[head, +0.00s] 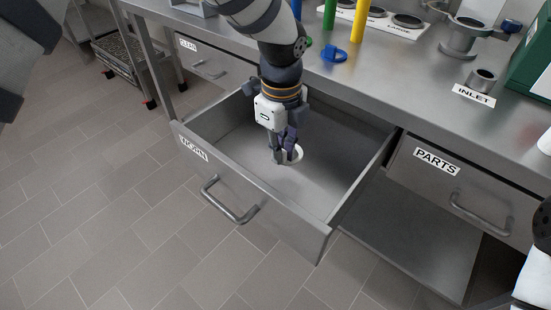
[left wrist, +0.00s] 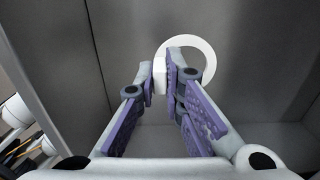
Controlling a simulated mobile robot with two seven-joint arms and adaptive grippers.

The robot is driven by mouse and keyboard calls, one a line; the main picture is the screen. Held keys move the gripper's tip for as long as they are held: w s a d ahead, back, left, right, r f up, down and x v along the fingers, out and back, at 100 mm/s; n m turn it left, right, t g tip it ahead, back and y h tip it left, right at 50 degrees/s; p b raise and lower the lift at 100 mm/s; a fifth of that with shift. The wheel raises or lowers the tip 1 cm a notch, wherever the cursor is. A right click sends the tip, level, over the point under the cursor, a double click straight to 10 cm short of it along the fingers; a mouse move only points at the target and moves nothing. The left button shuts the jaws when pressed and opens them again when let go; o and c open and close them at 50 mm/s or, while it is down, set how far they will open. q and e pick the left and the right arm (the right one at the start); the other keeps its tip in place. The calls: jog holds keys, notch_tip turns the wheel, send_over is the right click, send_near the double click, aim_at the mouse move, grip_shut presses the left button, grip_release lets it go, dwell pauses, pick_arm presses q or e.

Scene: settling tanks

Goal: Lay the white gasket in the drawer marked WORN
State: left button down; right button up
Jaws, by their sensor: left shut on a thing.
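The drawer (head: 275,228) marked WORN (head: 194,149) is pulled out, and I see nothing else inside it. My left gripper (head: 284,156) reaches down into it from above. It is shut on the white gasket (head: 298,153), a flat white ring. In the left wrist view the gasket (left wrist: 210,62) stands out beyond the fingertips (left wrist: 165,76), pinched at one edge. It is low inside the drawer, within its walls. I cannot tell whether it touches the drawer floor. My right gripper is not in view.
The bench edge overhangs behind the drawer. A shut PARTS drawer (head: 468,192) is at right, a CLEAN drawer (head: 212,62) at left. On the bench are a blue part (head: 334,54), a metal piece by the INLET label (head: 481,80) and a green box (head: 533,62).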

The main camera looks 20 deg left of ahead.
aim_at(274, 172)
pick_arm(q)
jog(key=shift+w+a+f, duration=0.2)
jog(key=shift+a+f, duration=0.15)
jog(key=shift+f, duration=0.15)
jog(key=shift+w+a+f, duration=0.2)
jog(key=shift+a+f, duration=0.15)
jog(key=shift+f, duration=0.15)
jog(key=shift+w+a+f+b, duration=0.1)
jog(key=shift+a+f+b, duration=0.05)
jog(key=shift+f, duration=0.75)
jog(key=shift+w+a+f+b, duration=0.1)
jog(key=shift+a+f+b, duration=0.05)
jog(key=shift+f, duration=0.75)
jog(key=shift+f, duration=0.2)
jog(key=c, duration=1.7)
grip_release()
jog(key=shift+r, duration=0.1)
notch_tip(274, 172, up, 12)
jog(key=p, duration=0.1)
